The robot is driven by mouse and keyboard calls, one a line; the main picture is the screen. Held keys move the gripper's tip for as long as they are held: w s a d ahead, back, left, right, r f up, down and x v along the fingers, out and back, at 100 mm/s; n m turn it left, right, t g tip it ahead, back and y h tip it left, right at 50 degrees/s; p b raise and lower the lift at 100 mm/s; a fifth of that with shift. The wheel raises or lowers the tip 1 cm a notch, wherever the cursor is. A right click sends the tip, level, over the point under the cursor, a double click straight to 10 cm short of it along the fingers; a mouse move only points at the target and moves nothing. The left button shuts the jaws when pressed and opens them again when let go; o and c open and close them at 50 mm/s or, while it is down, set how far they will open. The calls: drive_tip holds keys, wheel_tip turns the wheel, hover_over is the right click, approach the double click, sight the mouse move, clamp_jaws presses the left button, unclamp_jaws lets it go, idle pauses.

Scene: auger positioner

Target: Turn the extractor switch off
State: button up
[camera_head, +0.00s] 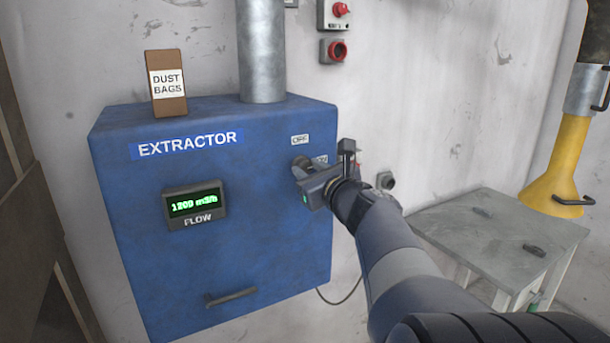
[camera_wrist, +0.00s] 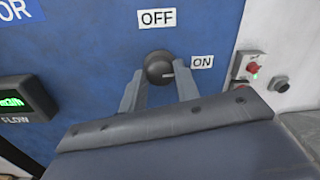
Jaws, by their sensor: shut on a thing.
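The extractor (camera_head: 225,250) is a blue wall-mounted box with a lettered label. Its switch, a dark round knob (camera_wrist: 159,69), sits below the OFF label (camera_wrist: 157,18) and left of the ON label (camera_wrist: 202,62) in the wrist view. A light mark on the knob points right, toward ON. My gripper (camera_wrist: 160,84) is shut on the knob, one finger on each side. In the head view my gripper (camera_head: 300,170) is at the box's right part and hides most of the knob. The flow display (camera_head: 194,205) is lit and reads about 1209 m3/h.
A dust bags box (camera_head: 168,84) and a metal duct (camera_head: 262,50) are on top of the extractor. Red switches (camera_head: 334,50) are on the wall above right.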

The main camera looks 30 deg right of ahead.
drive_tip(key=n+b, duration=0.4)
drive_tip(key=b, duration=0.1)
drive_tip(key=shift+f, duration=0.3)
drive_tip(key=n+b, duration=0.4)
drive_tip(key=b, duration=0.1)
drive_tip(key=shift+n, duration=0.3)
drive_tip(key=n+b, duration=0.4)
drive_tip(key=b, duration=0.1)
drive_tip(key=shift+n, duration=0.4)
drive_tip(key=shift+r+n+y+b, duration=0.1)
drive_tip(key=shift+n+y+b, duration=0.2)
drive_tip(key=shift+n+b, duration=1.55)
drive_tip(key=shift+n, duration=0.25)
drive_tip(key=o, duration=1)
drive_tip(key=s+b, duration=0.1)
drive_tip(key=s, duration=0.9)
drive_tip(key=shift+s+d, duration=0.15)
drive_tip(key=shift+s, duration=0.25)
